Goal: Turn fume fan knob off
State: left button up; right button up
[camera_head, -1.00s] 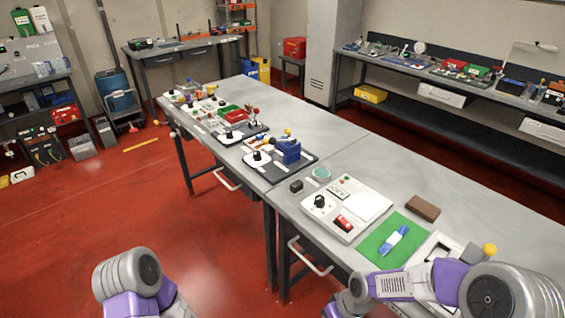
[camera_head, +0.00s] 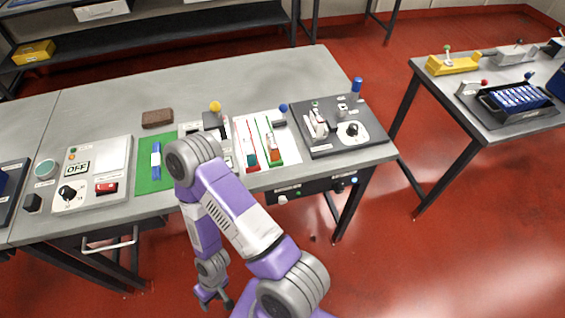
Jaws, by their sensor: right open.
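Several knobs show, and the labels are too small to tell which is the fume fan's. A black knob (camera_head: 352,129) sits on a white round dial on a dark board at the right end of the bench. A small control panel (camera_head: 318,189) under the bench front edge has a dark round control and a blue light. Another black knob (camera_head: 67,192) is on a white unit whose display (camera_head: 77,169) reads OFF. My right gripper (camera_head: 213,298) hangs low in front of the bench, open and empty, away from all the knobs. My left gripper is out of view.
The bench also holds a green mat (camera_head: 147,180) with a blue-and-white item, a brown block (camera_head: 157,118) and a white board with red and green strips (camera_head: 241,150). A second table (camera_head: 490,130) stands at the right. Red floor between the tables is clear.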

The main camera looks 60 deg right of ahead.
aim_at(337, 186)
jog(key=z, duration=2.15)
jog(key=k, duration=0.25)
jog(key=z, duration=0.7)
